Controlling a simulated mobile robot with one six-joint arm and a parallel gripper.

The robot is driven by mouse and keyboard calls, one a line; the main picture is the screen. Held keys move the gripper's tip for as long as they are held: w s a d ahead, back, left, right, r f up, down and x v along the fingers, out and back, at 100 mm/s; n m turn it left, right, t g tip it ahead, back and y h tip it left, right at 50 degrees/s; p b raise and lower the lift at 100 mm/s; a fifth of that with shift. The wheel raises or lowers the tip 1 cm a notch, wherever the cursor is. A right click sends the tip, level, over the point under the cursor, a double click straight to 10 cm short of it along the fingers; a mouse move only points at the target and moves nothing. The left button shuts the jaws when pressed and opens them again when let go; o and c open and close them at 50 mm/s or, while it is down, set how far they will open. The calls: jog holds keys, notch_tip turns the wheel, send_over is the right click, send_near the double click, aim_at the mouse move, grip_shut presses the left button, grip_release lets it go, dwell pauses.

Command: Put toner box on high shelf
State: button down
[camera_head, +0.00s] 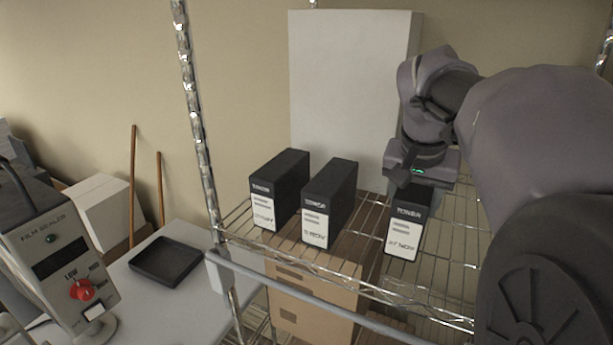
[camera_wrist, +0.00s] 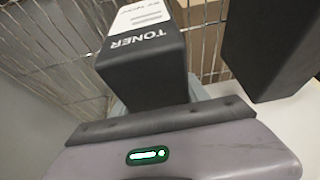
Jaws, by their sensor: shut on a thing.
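A black toner box with a white label (camera_head: 403,235) stands upright over the right part of the high wire shelf (camera_head: 440,295). I cannot tell whether its base touches the wires. My gripper (camera_head: 415,186) is above this box and shut on its top part, reaching from the upper right. In the wrist view the toner box (camera_wrist: 145,65) is in front of the gripper body, label facing away at the top; the fingers are mostly hidden. Two similar toner boxes, left (camera_head: 279,188) and middle (camera_head: 329,202), stand on the shelf to the left, apart from the held one.
A tall pale panel (camera_head: 345,90) stands behind the boxes. A chrome post (camera_head: 196,120) rises at the shelf's left. A cardboard box (camera_head: 310,300) is below the shelf. On the grey table are a black tray (camera_head: 166,262) and a film sealer (camera_head: 60,260).

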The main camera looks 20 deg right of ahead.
jog(key=shift+s+a+f, duration=0.1)
jog(key=shift+s+f, duration=0.45)
jog(key=shift+f, duration=0.15)
jog(key=shift+w+r, duration=0.15)
jog(key=shift+r, duration=0.05)
jog(key=shift+w+f, duration=0.25)
jog(key=shift+w, duration=0.4)
jog(key=c, duration=0.7)
grip_release()
jog(key=shift+s, duration=0.15)
jog(key=shift+c, duration=0.2)
jog(key=shift+o, duration=0.8)
jog(key=shift+s+r, duration=0.15)
jog(key=shift+s, duration=0.25)
jog(key=shift+w, duration=0.35)
jog(key=shift+s+r+p, duration=0.1)
jog(key=shift+r+p, duration=0.1)
jog(key=shift+p, duration=0.15)
jog(key=shift+r+p, duration=1.95)
jog(key=shift+r, duration=1.35)
